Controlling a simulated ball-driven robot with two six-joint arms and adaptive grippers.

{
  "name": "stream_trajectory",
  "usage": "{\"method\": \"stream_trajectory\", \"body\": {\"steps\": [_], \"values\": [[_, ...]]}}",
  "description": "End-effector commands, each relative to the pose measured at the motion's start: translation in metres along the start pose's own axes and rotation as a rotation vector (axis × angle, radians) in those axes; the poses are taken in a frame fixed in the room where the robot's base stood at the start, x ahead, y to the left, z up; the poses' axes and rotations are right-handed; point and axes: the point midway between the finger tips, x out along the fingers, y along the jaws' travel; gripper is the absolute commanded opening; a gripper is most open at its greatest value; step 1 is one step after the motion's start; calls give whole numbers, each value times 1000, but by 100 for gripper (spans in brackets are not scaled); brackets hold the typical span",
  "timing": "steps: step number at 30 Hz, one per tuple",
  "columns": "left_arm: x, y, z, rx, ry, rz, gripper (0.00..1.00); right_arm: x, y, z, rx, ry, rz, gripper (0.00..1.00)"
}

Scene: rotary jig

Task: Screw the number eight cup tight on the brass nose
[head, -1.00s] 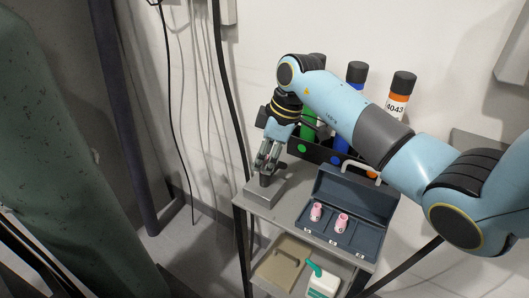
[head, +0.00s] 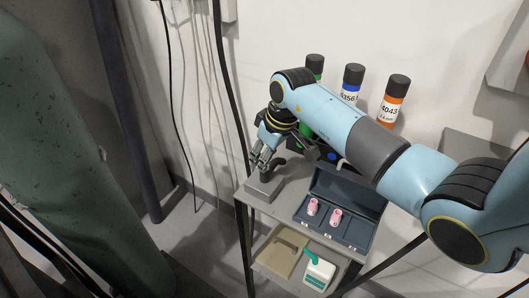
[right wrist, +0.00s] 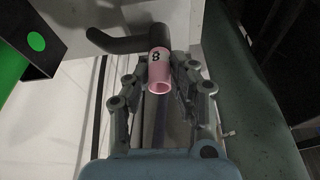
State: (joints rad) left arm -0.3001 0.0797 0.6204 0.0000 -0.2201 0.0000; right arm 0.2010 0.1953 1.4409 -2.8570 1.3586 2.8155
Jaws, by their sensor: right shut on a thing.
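The number eight cup is a pink tube with a black 8 (right wrist: 159,72), seen in the right wrist view between my right gripper's fingers (right wrist: 160,84). Its open end faces the camera, and its other end meets a black torch head (right wrist: 158,36). The brass nose is hidden, so I cannot tell how tightly the cup sits. In the head view my right gripper (head: 262,158) is shut just above the torch, which stands on a grey block (head: 263,193); the cup is hidden there. My left gripper is not in view.
A dark open case (head: 366,236) with two pink cups (head: 312,206) lies on the cart right of the block. Several labelled tubes (head: 393,102) stand behind. A lower shelf holds a beige tray (head: 279,256) and a white-and-green bottle (head: 319,276). A green cylinder (head: 60,150) stands at left.

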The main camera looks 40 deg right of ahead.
Motion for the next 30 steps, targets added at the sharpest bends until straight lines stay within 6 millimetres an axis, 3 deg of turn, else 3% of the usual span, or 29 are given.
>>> {"method": "stream_trajectory", "body": {"steps": [6, 7, 13, 23, 30], "values": [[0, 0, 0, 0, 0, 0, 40, 0, 0, 0, 13, 0, 3, 6], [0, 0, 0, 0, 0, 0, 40, 0, 0, 0, 12, 0, 3, 24], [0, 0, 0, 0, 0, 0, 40, 0, 0, 0, 11, 0, 3, 50], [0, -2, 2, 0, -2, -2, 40, -4, 0, 0, 10, 1, 3, 50], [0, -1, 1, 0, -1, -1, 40, -46, 1, -1, 9, 5, 6, 50]]}}
